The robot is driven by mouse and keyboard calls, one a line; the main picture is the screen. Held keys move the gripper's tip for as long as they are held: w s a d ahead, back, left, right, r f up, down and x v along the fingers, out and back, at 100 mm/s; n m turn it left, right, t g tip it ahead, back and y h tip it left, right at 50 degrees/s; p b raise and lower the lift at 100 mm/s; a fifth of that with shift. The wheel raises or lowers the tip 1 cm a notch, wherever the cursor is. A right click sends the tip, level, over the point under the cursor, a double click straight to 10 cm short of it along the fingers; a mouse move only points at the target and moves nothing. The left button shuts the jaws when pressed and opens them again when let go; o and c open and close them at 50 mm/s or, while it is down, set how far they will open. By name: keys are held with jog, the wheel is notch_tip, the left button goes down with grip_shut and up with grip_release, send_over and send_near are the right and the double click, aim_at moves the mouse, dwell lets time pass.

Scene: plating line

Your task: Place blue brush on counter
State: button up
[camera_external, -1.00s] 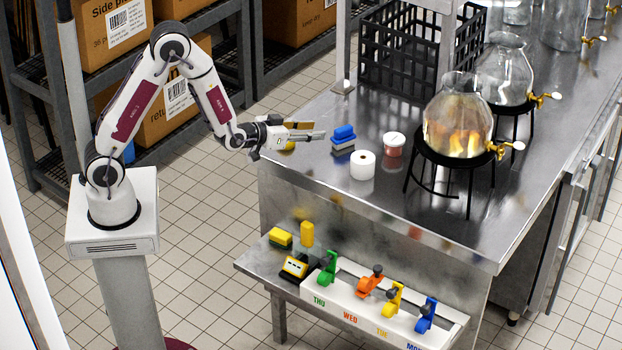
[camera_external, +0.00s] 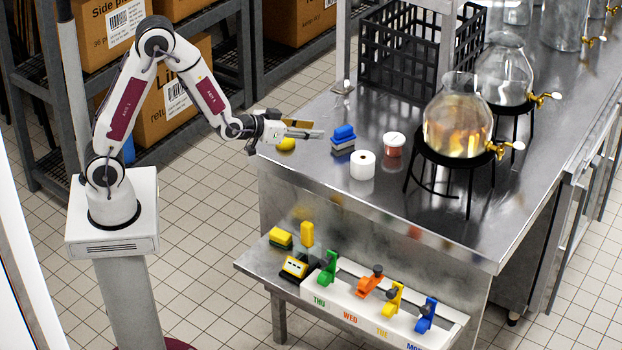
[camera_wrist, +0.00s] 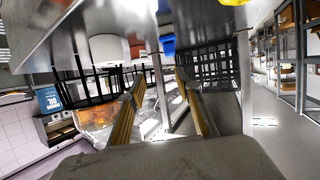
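The blue brush (camera_external: 344,133), with a blue top and a pale and dark lower part, sits on the metal counter (camera_external: 310,185) near its left end. Part of its blue also shows at the top of the wrist view (camera_wrist: 168,45), where the picture appears inverted. My gripper (camera_external: 312,129) is just left of the brush, above the counter and apart from it. In the wrist view the two fingers of my gripper (camera_wrist: 158,100) are spread with nothing held between them.
A yellow sponge (camera_external: 287,144) lies below my gripper. A white roll (camera_external: 362,165) and a lidded tub (camera_external: 393,144) stand right of the brush. A black crate (camera_external: 400,50) and glass dispensers (camera_external: 457,120) are beyond. The lower shelf (camera_external: 262,262) holds coloured items. The counter's front is clear.

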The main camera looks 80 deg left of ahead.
jog(key=s+d+r+m+g+h, duration=0.2)
jog(key=s+d+r+g+h, duration=0.15)
jog(key=s+d+r, duration=0.6)
jog(key=s+d+m+g, duration=0.2)
jog(key=s+g, duration=0.2)
jog(key=s, duration=2.2)
jog(key=shift+s+h, duration=0.15)
jog(key=shift+h, duration=0.3)
